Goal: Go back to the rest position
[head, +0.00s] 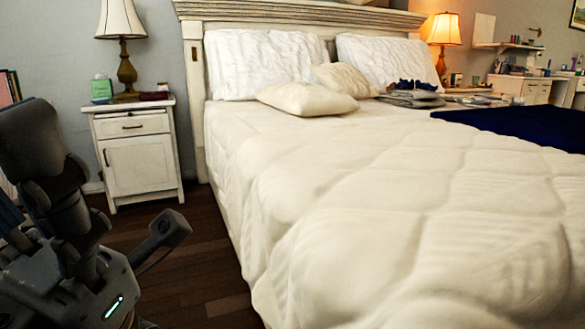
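My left gripper (105,188) is large and close at the lower left of the head view. Its dark grey body, with a small green light, is cut off by the bottom edge. My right gripper is not in view.
The bed (385,205) fills the right, with pillows (308,98), a dark blue cloth (525,122) and stacked folded items (412,98). A white nightstand (140,165) holds a lamp (126,70). Wooden floor (200,265) lies bare between gripper and bed.

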